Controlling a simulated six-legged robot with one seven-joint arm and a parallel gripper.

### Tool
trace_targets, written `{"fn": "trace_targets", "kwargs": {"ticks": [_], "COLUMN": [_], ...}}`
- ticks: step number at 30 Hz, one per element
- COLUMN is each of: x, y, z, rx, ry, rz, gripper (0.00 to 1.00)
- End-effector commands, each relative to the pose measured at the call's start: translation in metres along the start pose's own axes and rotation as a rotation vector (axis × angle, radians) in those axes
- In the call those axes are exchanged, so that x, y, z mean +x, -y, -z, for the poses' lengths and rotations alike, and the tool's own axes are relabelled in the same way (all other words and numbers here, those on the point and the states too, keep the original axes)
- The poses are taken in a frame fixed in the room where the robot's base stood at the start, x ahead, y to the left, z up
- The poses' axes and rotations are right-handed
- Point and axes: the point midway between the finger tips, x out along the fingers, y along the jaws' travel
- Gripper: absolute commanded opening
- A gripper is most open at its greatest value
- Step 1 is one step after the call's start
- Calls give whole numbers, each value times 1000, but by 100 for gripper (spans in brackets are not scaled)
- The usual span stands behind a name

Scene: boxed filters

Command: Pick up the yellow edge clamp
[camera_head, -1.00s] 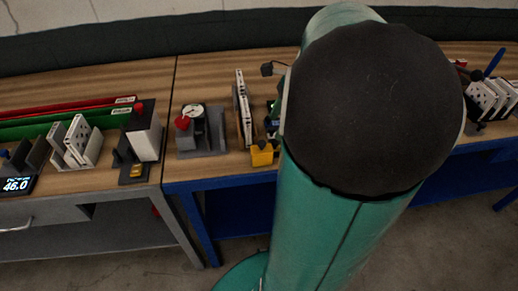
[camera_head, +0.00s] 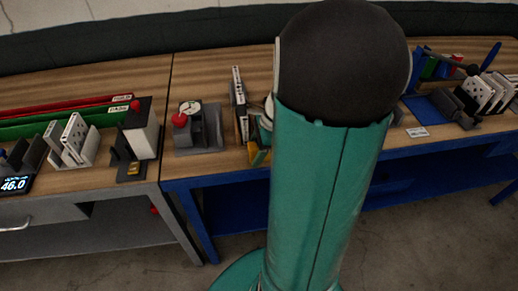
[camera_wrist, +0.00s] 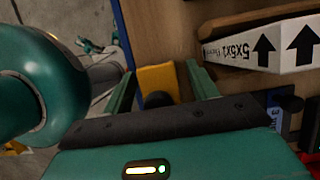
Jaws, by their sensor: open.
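The yellow edge clamp (camera_wrist: 157,79) shows in the wrist view, with a dark round knob (camera_wrist: 158,99) on its near side. My gripper (camera_wrist: 161,70) is open, with one green finger on each side of the clamp; I cannot tell whether either finger touches it. In the head view a small yellow part of the clamp (camera_head: 259,157) shows at the front edge of the blue-framed bench; my arm hides the rest.
A boxed filter marked 5x5x1 (camera_wrist: 262,48) lies close to the right finger. In the head view, a grey fixture with a red knob (camera_head: 198,130) stands left of the clamp. Upright filters (camera_head: 75,140) stand on the left bench.

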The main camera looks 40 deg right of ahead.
Motion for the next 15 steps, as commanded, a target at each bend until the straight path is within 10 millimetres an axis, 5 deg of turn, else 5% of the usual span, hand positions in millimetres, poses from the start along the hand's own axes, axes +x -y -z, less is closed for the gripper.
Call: {"fn": "trace_targets", "kwargs": {"ticks": [6, 15], "x": [1, 1], "y": [0, 0], "z": [0, 0], "rx": [0, -1], "ry": [0, -1], "rz": [1, 1], "gripper": [58, 5]}}
